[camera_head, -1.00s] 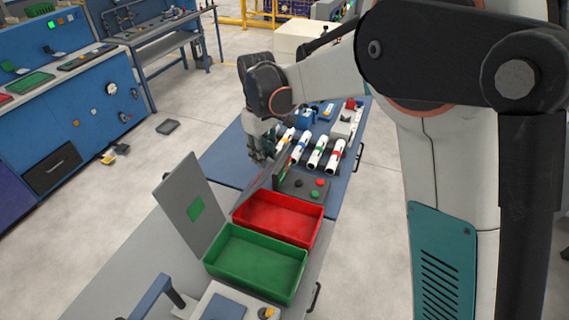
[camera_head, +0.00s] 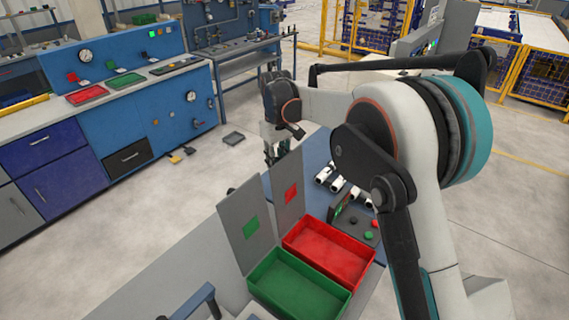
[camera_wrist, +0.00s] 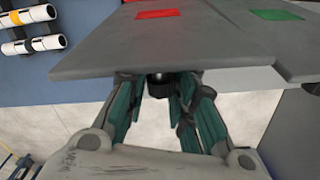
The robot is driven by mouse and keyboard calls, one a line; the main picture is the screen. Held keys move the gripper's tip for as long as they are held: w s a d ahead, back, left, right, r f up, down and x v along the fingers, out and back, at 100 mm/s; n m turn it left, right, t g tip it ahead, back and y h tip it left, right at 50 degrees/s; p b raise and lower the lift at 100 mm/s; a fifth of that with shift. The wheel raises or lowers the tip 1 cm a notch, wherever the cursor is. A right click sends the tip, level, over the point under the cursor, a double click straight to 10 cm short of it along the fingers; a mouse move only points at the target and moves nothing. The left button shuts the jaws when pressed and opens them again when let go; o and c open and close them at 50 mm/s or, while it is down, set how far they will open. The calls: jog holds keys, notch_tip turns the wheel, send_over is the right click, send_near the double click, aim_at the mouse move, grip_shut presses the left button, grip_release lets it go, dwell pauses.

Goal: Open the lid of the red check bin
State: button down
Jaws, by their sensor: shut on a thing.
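The red check bin (camera_head: 330,254) is an open-topped red tray. Its grey lid (camera_head: 286,178), marked with a red square, stands raised and nearly upright at the bin's far left side, leaving the bin uncovered. My gripper (camera_head: 271,158) is behind this lid, partly hidden by it. In the wrist view, my gripper (camera_wrist: 160,84) is shut on a small black knob (camera_wrist: 160,80) just under the edge of the grey lid (camera_wrist: 130,45). The fingers partly hide the knob. The red square shows at the top of that view.
A green bin (camera_head: 297,288) stands in front of the red one, its green-marked lid (camera_head: 240,210) also upright beside the red lid. White pipes (camera_head: 343,186) and a button panel (camera_head: 362,228) lie behind the red bin. My arm crosses the right side.

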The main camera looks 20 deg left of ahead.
jog(key=shift+a+r, duration=0.1)
jog(key=shift+a, duration=0.3)
jog(key=c, duration=1.7)
grip_release()
jog(key=o, duration=0.3)
jog(key=shift+s, duration=0.2)
jog(key=shift+w+d, duration=0.1)
jog(key=shift+w, duration=0.05)
notch_tip(320, 180, up, 12)
